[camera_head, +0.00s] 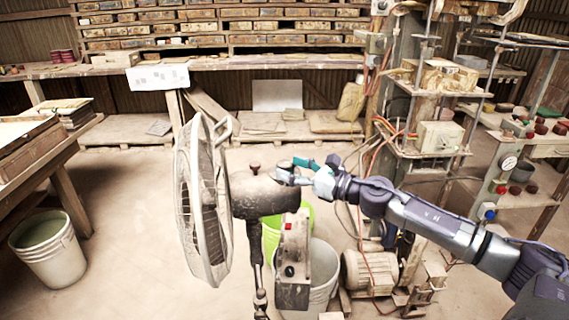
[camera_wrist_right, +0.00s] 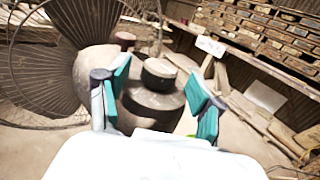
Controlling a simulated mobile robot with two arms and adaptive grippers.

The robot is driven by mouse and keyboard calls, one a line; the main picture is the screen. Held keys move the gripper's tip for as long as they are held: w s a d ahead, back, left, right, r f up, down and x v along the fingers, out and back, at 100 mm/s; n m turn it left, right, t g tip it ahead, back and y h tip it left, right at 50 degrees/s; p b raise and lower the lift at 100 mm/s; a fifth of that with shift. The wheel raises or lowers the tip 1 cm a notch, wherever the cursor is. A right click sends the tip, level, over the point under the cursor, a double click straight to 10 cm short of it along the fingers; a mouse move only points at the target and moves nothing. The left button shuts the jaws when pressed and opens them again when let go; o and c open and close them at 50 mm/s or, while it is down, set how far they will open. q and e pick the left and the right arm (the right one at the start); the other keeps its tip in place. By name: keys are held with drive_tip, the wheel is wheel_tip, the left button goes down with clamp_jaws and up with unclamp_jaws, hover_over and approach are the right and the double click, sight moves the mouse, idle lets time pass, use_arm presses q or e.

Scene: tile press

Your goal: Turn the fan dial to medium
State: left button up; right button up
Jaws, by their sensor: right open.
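The fan (camera_head: 205,200) stands in the middle of the head view, its round grille facing left and its grey motor housing (camera_head: 262,197) behind it. My right gripper (camera_head: 292,165) is at the rear of the housing, coming in from the right. In the right wrist view my right gripper (camera_wrist_right: 158,95) is open. A dark round dial (camera_wrist_right: 159,75) on a wider grey base lies between its teal-tipped fingers, with gaps on both sides. A smaller reddish-brown knob (camera_wrist_right: 123,40) sits farther along the housing; it also shows in the head view (camera_head: 255,167). No dial markings are legible. My left gripper is out of view.
A control box (camera_head: 293,255) with a red switch hangs below the housing. A green bucket (camera_head: 271,238) and a grey bucket (camera_head: 322,275) stand behind it. A machine stand (camera_head: 437,138) with cables rises at right.

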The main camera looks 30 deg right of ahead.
drive_tip(key=shift+p+x, duration=0.4)
drive_tip(key=shift+x, duration=0.85)
